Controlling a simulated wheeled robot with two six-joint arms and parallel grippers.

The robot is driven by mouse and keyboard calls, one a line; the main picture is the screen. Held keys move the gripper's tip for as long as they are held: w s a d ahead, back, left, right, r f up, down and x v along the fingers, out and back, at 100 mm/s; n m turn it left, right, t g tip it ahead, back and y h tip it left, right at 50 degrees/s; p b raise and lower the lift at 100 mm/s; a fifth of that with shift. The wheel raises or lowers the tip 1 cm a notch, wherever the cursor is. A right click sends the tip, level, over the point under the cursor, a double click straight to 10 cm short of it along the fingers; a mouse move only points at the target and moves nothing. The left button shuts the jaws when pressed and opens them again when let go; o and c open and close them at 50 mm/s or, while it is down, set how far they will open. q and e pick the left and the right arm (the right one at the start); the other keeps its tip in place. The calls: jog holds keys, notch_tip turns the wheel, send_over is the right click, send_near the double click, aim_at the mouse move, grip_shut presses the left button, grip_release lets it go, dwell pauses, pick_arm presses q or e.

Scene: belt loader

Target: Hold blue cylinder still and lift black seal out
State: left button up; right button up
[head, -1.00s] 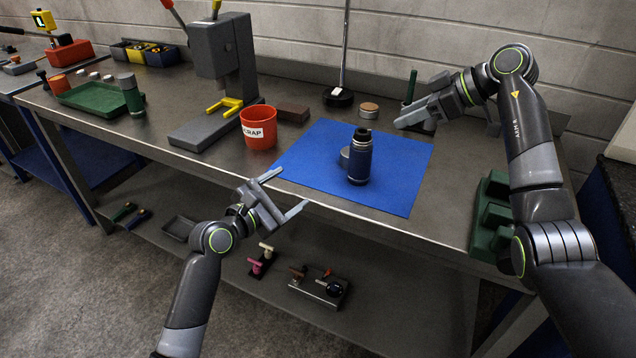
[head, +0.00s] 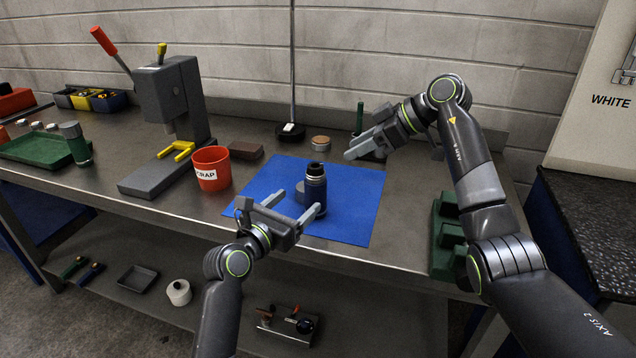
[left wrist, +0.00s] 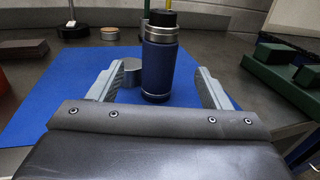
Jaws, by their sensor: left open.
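The blue cylinder (head: 315,195) stands upright on the blue mat (head: 352,217), with a silver collar and the black seal (head: 315,169) at its top. In the left wrist view the cylinder (left wrist: 158,70) stands ahead between the fingers, the black seal (left wrist: 162,18) above it. My left gripper (head: 294,200) is open and empty, its fingers pointing toward the cylinder from its near left side. My right gripper (head: 364,146) is behind and to the right of the cylinder, above the back of the bench. Whether its jaws are apart is unclear.
A short grey metal disc (left wrist: 132,70) sits on the mat just left of the cylinder. A red scrap bin (head: 211,169) and a grey press (head: 175,100) stand to the left. A green block (head: 447,235) sits at the right edge. The mat's front is clear.

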aim_at(321, 180)
pick_arm(q)
jog(key=x, duration=1.1)
jog(key=shift+w, duration=0.15)
jog(key=c, duration=1.5)
jog(key=shift+c, duration=0.2)
